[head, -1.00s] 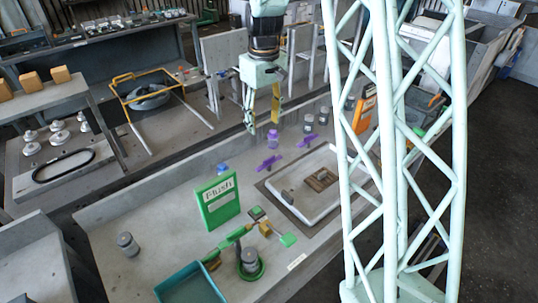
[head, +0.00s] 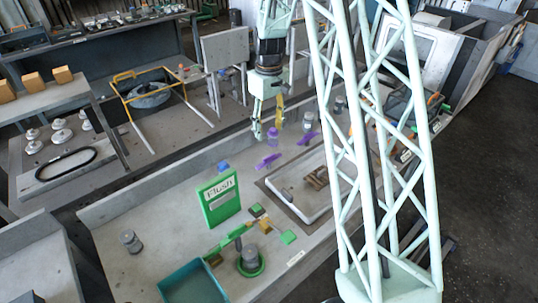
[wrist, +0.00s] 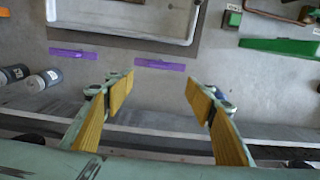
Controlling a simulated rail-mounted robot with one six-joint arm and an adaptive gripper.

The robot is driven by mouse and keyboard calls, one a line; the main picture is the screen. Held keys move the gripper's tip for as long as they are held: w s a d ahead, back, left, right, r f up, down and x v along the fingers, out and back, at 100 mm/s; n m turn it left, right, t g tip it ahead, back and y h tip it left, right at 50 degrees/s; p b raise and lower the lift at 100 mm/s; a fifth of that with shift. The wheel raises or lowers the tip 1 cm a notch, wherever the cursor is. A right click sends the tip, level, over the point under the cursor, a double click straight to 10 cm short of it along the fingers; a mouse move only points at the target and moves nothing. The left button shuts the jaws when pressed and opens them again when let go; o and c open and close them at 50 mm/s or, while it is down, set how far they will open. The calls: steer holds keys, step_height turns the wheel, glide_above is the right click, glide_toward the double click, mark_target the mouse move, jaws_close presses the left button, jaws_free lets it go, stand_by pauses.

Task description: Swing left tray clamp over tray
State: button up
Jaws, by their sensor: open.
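The white tray (head: 298,203) lies on the bench; its near-wall rim (wrist: 120,36) shows at the top of the wrist view. Two purple clamps lie beside it on the wall side. The left tray clamp (head: 268,160) is the one nearer the green sign; in the wrist view it appears as the right purple bar (wrist: 160,65). The other purple clamp (head: 308,138) shows as the left bar (wrist: 73,54). Both lie along the tray edge, not over it. My gripper (head: 267,129) is open and empty above the bench's wall side; its yellow-padded fingertips (wrist: 160,82) straddle the left clamp's position in the picture, apart from it.
Grey jars (wrist: 28,78) stand by the far clamp. The green Flush sign (head: 220,203) stands upright left of the tray. The bench's back wall (head: 165,178) runs along this side.

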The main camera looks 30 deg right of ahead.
mark_target(269, 156)
steer(key=shift+f, duration=0.15)
steer(key=shift+f+b, duration=0.4)
steer(key=shift+f, duration=6.3)
steer(key=c, duration=1.2)
steer(key=shift+o, duration=0.2)
